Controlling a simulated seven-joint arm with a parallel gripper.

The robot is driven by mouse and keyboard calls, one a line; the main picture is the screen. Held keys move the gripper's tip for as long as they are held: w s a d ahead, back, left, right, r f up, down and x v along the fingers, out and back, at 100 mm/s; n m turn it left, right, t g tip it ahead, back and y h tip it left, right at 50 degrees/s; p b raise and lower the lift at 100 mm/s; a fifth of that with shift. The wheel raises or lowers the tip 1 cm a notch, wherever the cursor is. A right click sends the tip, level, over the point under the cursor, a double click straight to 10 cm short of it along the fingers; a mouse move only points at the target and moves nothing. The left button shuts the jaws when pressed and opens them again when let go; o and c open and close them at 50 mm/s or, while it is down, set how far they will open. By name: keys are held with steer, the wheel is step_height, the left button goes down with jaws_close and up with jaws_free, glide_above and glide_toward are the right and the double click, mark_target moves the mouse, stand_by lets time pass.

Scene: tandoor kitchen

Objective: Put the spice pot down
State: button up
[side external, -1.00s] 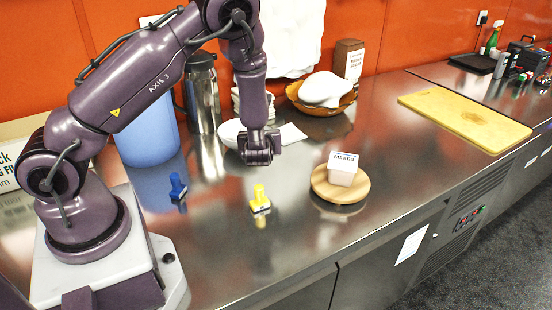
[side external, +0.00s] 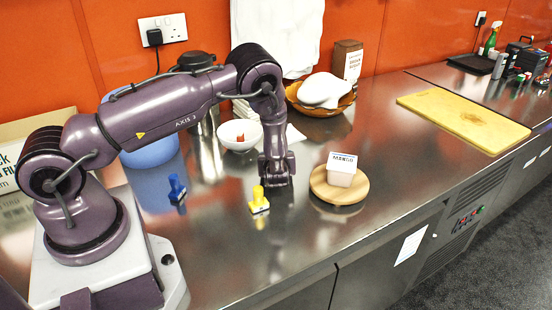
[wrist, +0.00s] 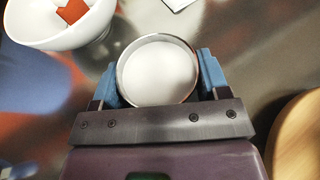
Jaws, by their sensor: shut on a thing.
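The spice pot (wrist: 157,68) is a round, thin-rimmed pot with white contents, seen from above in the wrist view. My gripper (wrist: 157,84) is shut on it, with a blue finger on either side. In the side view my gripper (side external: 277,182) points down, low over the steel counter, between the yellow stamp-like piece (side external: 259,201) and the round wooden board (side external: 340,191). The pot is not clearly visible there, and I cannot tell whether its base touches the counter.
A white tub labelled MANGO (side external: 342,169) stands on the wooden board, close on the right. A white bowl (side external: 239,136) with a red-orange piece is behind my gripper. A blue stamp-like piece (side external: 177,188) stands left.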

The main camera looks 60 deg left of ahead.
steer(key=shift+f, duration=0.15)
steer(key=o, duration=0.9)
steer(key=shift+o, duration=0.2)
